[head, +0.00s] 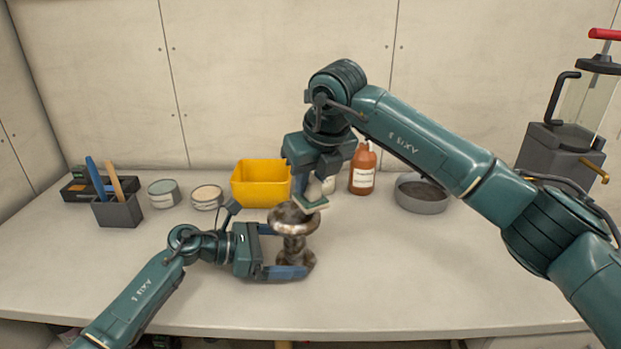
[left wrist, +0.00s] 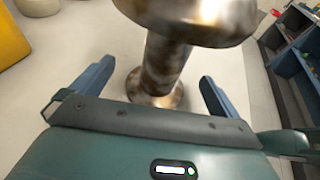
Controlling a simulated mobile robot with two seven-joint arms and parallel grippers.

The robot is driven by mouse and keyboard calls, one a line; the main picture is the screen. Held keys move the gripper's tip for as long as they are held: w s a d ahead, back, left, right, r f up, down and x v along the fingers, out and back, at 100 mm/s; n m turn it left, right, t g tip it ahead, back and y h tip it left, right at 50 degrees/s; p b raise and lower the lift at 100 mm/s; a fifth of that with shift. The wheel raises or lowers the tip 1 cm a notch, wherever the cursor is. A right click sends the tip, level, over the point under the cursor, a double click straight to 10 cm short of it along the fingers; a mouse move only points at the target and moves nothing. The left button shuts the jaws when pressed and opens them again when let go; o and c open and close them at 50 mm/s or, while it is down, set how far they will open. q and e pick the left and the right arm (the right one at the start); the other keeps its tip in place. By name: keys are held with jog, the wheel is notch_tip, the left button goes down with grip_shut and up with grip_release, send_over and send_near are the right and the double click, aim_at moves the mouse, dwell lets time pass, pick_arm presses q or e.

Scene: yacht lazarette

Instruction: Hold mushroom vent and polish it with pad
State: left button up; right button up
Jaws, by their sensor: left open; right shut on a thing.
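The mushroom vent (head: 295,222) stands upright on the bench, a tarnished brown-grey metal piece with a wide cap, a narrow stem and a flared base. My left gripper (head: 288,252) is open, with its blue fingers on either side of the vent's stem. In the left wrist view the stem (left wrist: 163,65) rises between and beyond the open fingertips (left wrist: 155,80), with gaps on both sides. My right gripper (head: 318,186) is shut on the pad (head: 312,204), a small block with a green face, at the cap's upper right edge. I cannot tell whether pad and cap touch.
A yellow bin (head: 258,186), a brown bottle (head: 362,170), a grey round dish (head: 421,195), two tins (head: 164,193) and a dark holder (head: 118,210) with brushes line the back of the bench. The front of the bench (head: 400,290) is clear.

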pick_arm(q)
jog(key=shift+w+d+f, duration=0.2)
jog(key=shift+d, duration=0.35)
jog(key=c, duration=1.7)
